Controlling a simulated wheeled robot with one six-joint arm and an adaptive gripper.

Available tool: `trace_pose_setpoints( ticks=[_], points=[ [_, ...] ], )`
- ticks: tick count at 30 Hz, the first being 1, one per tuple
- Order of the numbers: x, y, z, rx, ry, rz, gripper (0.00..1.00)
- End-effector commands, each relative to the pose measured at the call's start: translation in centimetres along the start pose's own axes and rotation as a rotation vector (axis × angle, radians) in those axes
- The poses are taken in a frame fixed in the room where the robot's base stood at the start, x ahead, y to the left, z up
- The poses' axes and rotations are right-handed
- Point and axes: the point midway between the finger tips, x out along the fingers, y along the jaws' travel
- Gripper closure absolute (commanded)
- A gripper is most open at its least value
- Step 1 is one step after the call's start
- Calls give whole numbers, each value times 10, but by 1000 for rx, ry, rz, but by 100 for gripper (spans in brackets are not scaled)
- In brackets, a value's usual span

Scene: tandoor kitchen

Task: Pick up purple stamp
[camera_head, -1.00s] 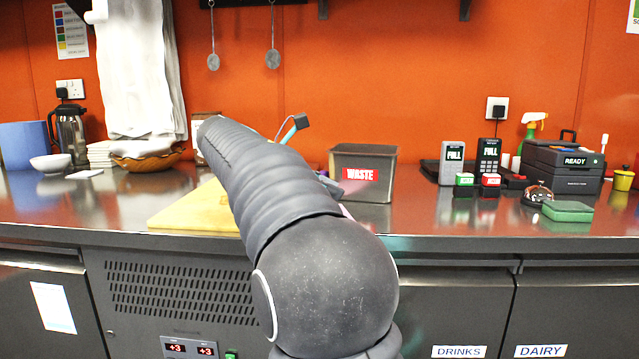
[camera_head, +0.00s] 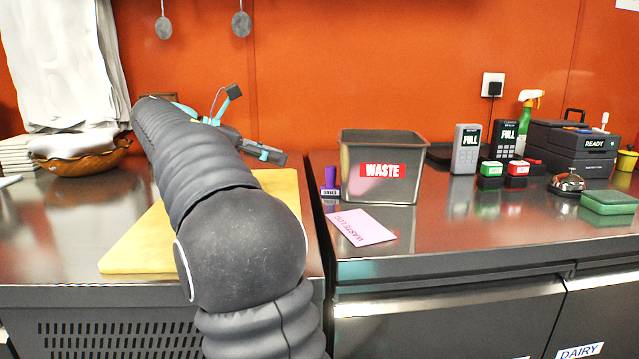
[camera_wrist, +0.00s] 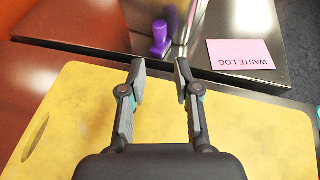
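The purple stamp (camera_head: 331,178) stands upright on the steel counter just left of the waste bin, with a small label at its base. In the wrist view, the purple stamp (camera_wrist: 160,44) lies ahead of my fingertips, with a purple reflection on the bin behind it. My gripper (camera_wrist: 160,72) is open and empty, its two fingers apart over the far edge of the yellow board. In the head view, my gripper (camera_head: 268,152) is left of the stamp and partly hidden by my arm.
The waste bin (camera_head: 383,193) stands close on the stamp's right. A pink waste log card (camera_head: 361,228) lies in front. The yellow cutting board (camera_head: 135,250) is under my arm. Card terminals (camera_head: 466,148), green and red stamps (camera_head: 489,175) and a black box (camera_head: 570,150) stand further right.

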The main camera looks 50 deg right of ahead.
Motion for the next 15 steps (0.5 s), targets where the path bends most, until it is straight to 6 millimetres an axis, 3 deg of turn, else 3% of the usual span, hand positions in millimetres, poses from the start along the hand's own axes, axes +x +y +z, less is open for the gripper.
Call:
trace_pose_setpoints(
  ticks=[7, 15],
  points=[
    [48, -1, -1, 2, 0, -4, 68],
    [67, 0, -1, 0, 0, 1, 68]
  ],
)
